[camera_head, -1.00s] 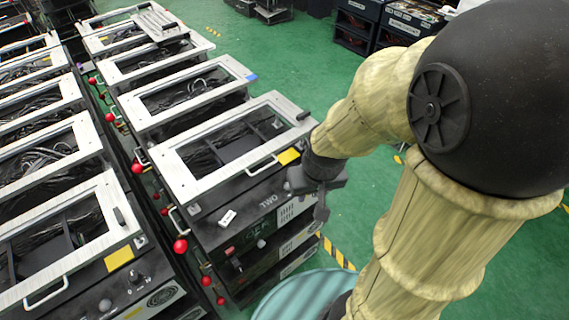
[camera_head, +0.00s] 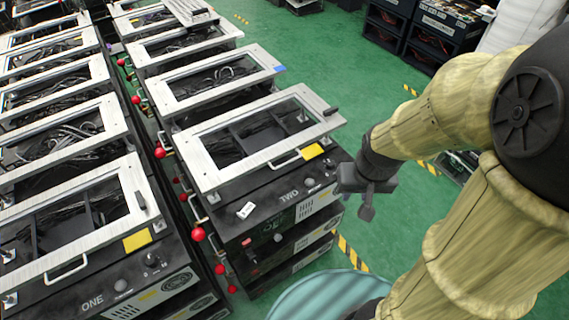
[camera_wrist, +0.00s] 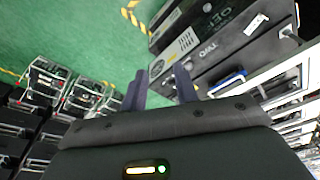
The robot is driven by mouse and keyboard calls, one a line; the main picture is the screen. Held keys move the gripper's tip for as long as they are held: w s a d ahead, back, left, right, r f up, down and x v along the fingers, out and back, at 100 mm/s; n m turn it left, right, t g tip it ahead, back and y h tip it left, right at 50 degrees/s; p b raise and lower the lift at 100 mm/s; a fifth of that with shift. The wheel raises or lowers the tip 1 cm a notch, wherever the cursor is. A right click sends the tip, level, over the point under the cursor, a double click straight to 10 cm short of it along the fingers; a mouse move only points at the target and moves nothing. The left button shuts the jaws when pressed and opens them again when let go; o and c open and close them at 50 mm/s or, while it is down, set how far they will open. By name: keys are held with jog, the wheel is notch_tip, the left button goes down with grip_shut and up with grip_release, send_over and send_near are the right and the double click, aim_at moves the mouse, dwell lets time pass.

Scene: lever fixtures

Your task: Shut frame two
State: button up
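Frame two (camera_head: 236,172) is the white rectangular lid with a window on the black box labelled TWO (camera_head: 289,194), right of centre in the head view. It sits raised above the box, with a dark gap beneath it. In the wrist view the box front (camera_wrist: 190,65) appears turned over, with part of the white frame (camera_wrist: 288,78) at right. My gripper (camera_head: 367,198) is just right of the box's front corner, apart from it. Its two fingers (camera_wrist: 160,88) are spread and empty in the wrist view.
Box ONE (camera_head: 92,301) with a similar white frame stands at left, across a narrow gap with red-knobbed levers (camera_head: 198,234). More framed boxes stand behind. Dark crates (camera_head: 420,30) are at the back right. Green floor (camera_head: 330,60) is free right of the row.

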aim_at(285, 164)
jog(key=w+a+f+g+y+b, duration=0.2)
jog(key=f+g+y+b, duration=0.15)
jog(key=f, duration=0.45)
jog(key=w+a+f+g+y+b, duration=0.25)
jog(key=f+y+b, duration=0.2)
jog(key=f, duration=0.35)
jog(key=w+d+t+y+b, duration=0.3)
jog(key=w+d+t+y, duration=0.2)
jog(key=w+y, duration=0.5)
jog(key=t+y, duration=0.1)
jog(key=t, duration=0.1)
jog(key=shift+w+d+r+m+t, duration=0.15)
jog(key=shift+w+r+m+t, duration=0.15)
jog(key=shift+w, duration=0.05)
jog(key=p+x, duration=0.1)
jog(key=x, duration=1.6)
jog(key=shift+s+a+p, duration=0.1)
jog(key=shift+a+p, duration=0.15)
jog(key=shift+p, duration=0.05)
